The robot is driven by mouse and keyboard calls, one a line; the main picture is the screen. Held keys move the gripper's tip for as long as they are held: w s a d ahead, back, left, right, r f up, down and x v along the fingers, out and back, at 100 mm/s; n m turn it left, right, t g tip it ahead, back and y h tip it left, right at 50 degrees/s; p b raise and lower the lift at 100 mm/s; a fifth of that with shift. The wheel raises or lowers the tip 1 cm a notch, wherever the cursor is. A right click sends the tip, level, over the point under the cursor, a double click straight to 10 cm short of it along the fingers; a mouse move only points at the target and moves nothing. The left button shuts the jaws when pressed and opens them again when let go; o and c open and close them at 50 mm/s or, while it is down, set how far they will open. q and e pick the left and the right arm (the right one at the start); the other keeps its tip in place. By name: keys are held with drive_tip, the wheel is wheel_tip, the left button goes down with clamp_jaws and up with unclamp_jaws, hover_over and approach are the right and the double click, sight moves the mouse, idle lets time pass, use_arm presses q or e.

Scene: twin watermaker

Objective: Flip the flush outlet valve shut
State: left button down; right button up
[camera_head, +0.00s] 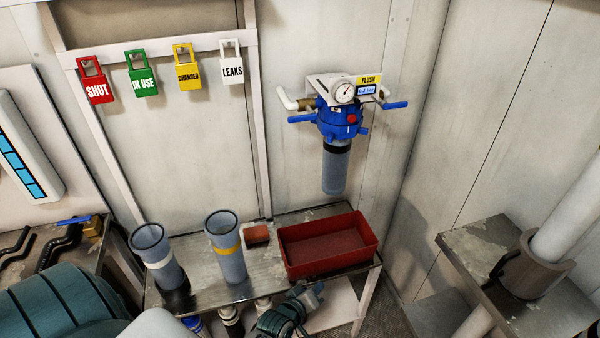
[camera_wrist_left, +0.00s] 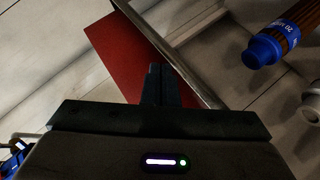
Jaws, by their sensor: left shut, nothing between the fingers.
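A blue filter housing (camera_head: 338,122) with a clear grey bowl hangs on the wall under a round gauge (camera_head: 345,92) and a yellow FLUSH label (camera_head: 368,80). A blue lever (camera_head: 396,105) sticks out at its right, beside the label, lying about level. Another blue lever (camera_head: 301,118) sticks out at its left, below a white pipe. I cannot tell for certain which is the flush outlet valve. My left gripper (camera_head: 312,295) is low in front of the bench, well below the levers. Its fingers (camera_wrist_left: 160,84) are shut and empty in the left wrist view. My right gripper is not in view.
A red tray (camera_head: 330,265) and two grey filter bowls (camera_head: 226,250) stand on the metal bench. Coloured tags (camera_head: 141,80) hang on the wall rail. Another blue-handled valve (camera_head: 74,220) is at left. A blue-capped cartridge (camera_wrist_left: 264,52) shows below the bench. Space before the housing is clear.

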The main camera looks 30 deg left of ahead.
sight(302, 116)
use_arm(q)
drive_tip(key=w+r+n+t+y, duration=0.1)
drive_tip(key=w+r+n+t, duration=0.2)
drive_tip(key=r, duration=0.4)
drive_tip(key=w+a+r+n+t+y, duration=0.1)
drive_tip(key=w+r+n+t+y, duration=0.15)
drive_tip(key=r+n, duration=0.4)
drive_tip(key=w+r+n+t+y, duration=0.1)
drive_tip(key=w+r+n+t, duration=0.2)
drive_tip(key=r, duration=0.5)
drive_tip(key=s+a+r+n+g+y, duration=0.2)
drive_tip(key=r+n+y, duration=0.2)
drive_tip(key=n+y, duration=0.4)
drive_tip(key=s+a+r+n+g+y, duration=0.2)
drive_tip(key=r+n+y, duration=0.3)
drive_tip(key=n, duration=1)
drive_tip(key=a+y, duration=0.1)
drive_tip(key=y, duration=0.2)
drive_tip(key=shift+y, duration=0.35)
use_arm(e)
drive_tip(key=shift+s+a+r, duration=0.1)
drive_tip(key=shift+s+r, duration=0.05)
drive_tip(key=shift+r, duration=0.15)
